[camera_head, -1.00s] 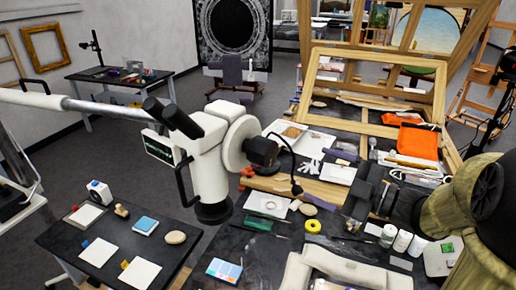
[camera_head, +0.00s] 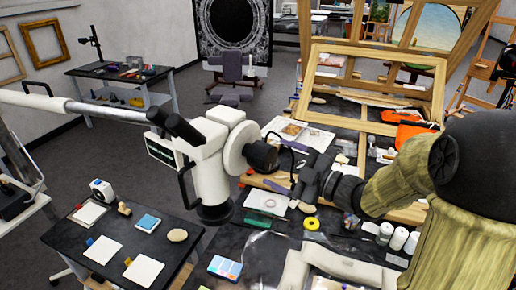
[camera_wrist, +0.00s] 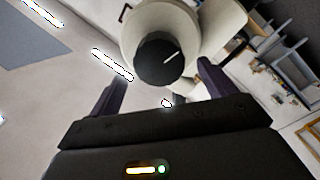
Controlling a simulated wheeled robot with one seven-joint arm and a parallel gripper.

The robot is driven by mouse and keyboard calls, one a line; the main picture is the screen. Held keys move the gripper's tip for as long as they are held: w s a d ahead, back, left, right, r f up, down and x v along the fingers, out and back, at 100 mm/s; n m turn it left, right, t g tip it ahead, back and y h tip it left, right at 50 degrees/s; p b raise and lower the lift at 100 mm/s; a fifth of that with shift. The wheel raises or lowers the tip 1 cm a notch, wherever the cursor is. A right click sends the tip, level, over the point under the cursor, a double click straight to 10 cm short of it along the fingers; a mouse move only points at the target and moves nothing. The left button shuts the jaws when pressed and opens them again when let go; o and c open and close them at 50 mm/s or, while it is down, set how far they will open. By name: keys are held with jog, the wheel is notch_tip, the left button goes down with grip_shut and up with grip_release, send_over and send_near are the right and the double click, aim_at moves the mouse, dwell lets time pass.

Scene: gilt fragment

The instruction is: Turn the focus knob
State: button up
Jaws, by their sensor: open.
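The focus knob (camera_head: 263,156) is a dark round knob on the right side of the white microscope (camera_head: 212,160). In the wrist view the knob (camera_wrist: 158,64) faces the camera, with a white line on its face slanting up to the right. A wide pale disc (camera_wrist: 135,22) surrounds its base. My gripper (camera_head: 300,168) is to the right of the knob in the head view. In the wrist view my gripper (camera_wrist: 161,72) is open, with one dark finger on each side of the knob's outline. Nothing is between the fingers; contact is not visible.
A cluttered dark workbench with papers (camera_head: 267,200), yellow tape (camera_head: 311,223) and white jars (camera_head: 399,238) lies below my arm. A wooden easel frame (camera_head: 437,95) stands behind. A small dark table (camera_head: 85,228) is at left. The microscope's pale arm extends left.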

aim_at(258, 155)
jog(key=p+x, duration=0.2)
jog(key=x, duration=0.5)
jog(key=shift+w+a+f, duration=0.1)
jog(key=shift+a, duration=0.05)
jog(key=c, duration=1)
